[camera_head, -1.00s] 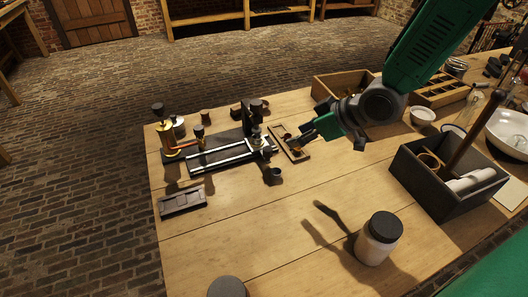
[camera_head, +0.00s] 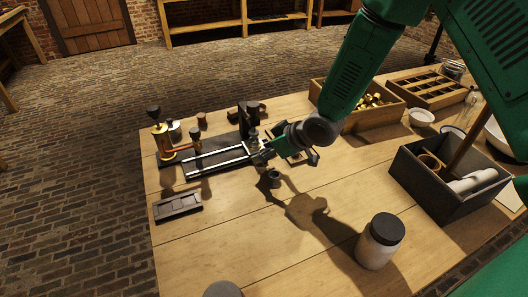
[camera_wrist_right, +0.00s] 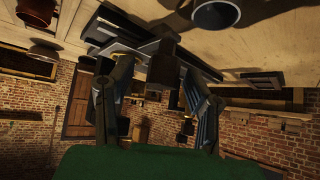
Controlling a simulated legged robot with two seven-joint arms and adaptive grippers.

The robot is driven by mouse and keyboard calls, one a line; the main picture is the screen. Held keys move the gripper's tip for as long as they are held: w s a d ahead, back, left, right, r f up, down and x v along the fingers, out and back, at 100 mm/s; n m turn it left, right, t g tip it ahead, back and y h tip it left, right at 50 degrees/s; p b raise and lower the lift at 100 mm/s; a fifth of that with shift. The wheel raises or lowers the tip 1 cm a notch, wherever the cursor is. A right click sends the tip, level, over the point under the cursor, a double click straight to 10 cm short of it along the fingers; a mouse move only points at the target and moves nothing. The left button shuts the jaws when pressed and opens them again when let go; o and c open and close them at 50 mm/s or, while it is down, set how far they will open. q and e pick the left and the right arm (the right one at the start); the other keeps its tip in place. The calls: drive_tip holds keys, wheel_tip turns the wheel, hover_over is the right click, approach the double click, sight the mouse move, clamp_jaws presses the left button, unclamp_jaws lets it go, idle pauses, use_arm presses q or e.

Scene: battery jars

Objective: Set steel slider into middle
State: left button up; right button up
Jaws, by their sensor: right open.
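The black instrument (camera_head: 221,168) with two pale rails lies at the left of the table. A small upright slider piece (camera_head: 254,143) stands at the right end of its rails. My right gripper (camera_head: 263,154) is right by that end, partly hidden by its own wrist. In the right wrist view its two fingers (camera_wrist_right: 160,105) are spread apart, with a dark block (camera_wrist_right: 163,65) showing between and beyond them. I cannot tell whether they touch it. My left gripper is not in view.
A small dark cup (camera_head: 273,179) stands just in front of the gripper. A dark slotted tray (camera_head: 178,206) lies front left. A lidded jar (camera_head: 379,241) stands front right. A dark box (camera_head: 441,188) and a wooden crate (camera_head: 370,123) stand right.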

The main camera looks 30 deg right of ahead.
clamp_jaws()
drive_tip(key=a, duration=0.8)
drive_tip(key=shift+w+a, duration=0.15)
drive_tip(key=shift+w, duration=0.1)
unclamp_jaws()
drive_tip(key=shift+d, duration=0.2)
drive_tip(key=v, duration=1.2)
drive_tip(key=shift+d, duration=0.1)
